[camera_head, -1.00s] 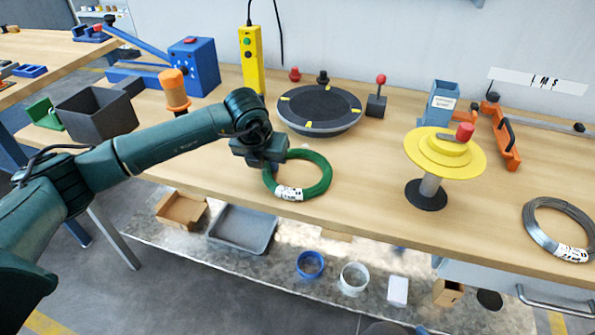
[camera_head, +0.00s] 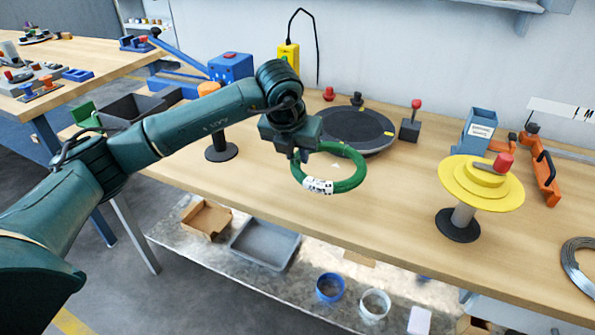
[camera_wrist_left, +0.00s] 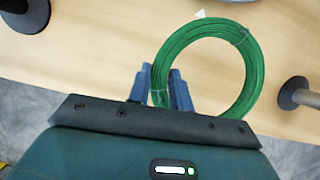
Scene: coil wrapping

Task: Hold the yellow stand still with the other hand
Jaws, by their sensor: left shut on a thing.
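The yellow stand (camera_head: 481,184) is a stepped yellow disc on a grey post with a dark round base. It stands upright on the workbench at the right, with a red knob on top. My left gripper (camera_head: 301,156) is shut on the green coil (camera_head: 352,181) at its left side and holds it above the bench, well left of the stand. In the left wrist view the fingers (camera_wrist_left: 170,90) close around the rim of the green coil (camera_wrist_left: 246,82). My right gripper is not in view, and nothing touches the stand.
A dark turntable (camera_head: 352,130) is behind the coil. A grey wire coil (camera_head: 580,264) lies at the right edge. A blue box (camera_head: 478,133) and an orange clamp (camera_head: 543,168) are behind the stand. Bench between coil and stand is clear.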

